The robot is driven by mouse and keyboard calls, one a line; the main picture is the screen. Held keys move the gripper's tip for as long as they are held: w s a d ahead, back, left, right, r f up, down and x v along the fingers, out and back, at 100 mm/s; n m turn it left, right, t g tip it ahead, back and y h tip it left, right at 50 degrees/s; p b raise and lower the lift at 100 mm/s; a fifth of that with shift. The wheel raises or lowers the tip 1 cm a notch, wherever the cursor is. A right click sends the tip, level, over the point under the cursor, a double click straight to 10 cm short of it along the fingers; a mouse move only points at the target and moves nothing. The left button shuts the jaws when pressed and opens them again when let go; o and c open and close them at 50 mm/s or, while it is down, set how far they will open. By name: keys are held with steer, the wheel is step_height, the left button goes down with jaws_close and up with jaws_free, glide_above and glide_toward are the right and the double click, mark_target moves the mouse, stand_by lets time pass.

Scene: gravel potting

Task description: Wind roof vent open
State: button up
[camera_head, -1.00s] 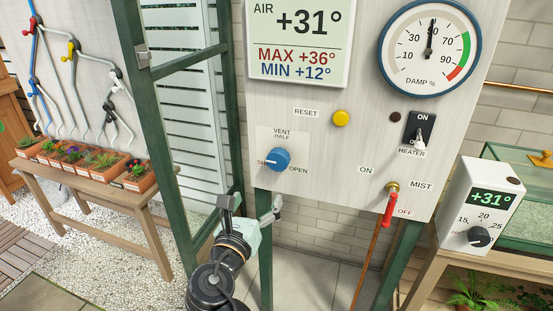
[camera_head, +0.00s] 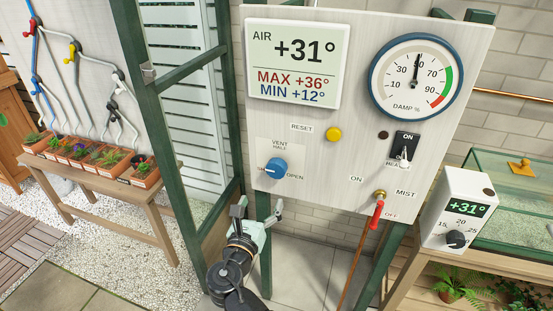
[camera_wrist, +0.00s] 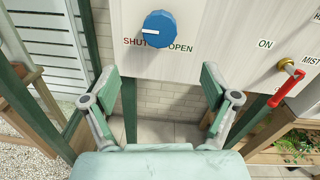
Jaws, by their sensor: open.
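The blue vent knob (camera_head: 275,168) is on the pale control panel (camera_head: 350,130), below the label VENT with HALF under it. It also shows in the wrist view (camera_wrist: 160,28), with SHUT at its left and OPEN at its right. Its white pointer mark lies to the left, towards SHUT. My gripper (camera_head: 258,207) is below the knob in the head view, apart from it. In the wrist view my gripper (camera_wrist: 163,88) has its two fingers spread wide with nothing between them, and the knob is beyond them, above the gap.
A red mist lever (camera_head: 377,212) hangs at OFF on the panel. A yellow reset button (camera_head: 334,134) and a heater switch (camera_head: 404,152) are right of the knob. A green frame post (camera_head: 165,120) stands left of the panel. A thermostat box (camera_head: 460,210) stands at the right.

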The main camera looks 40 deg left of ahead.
mark_target(275, 171)
steer(key=p+x, duration=0.1)
steer(key=x, duration=1.3)
steer(key=shift+w, duration=0.3)
steer(key=c, duration=1.2)
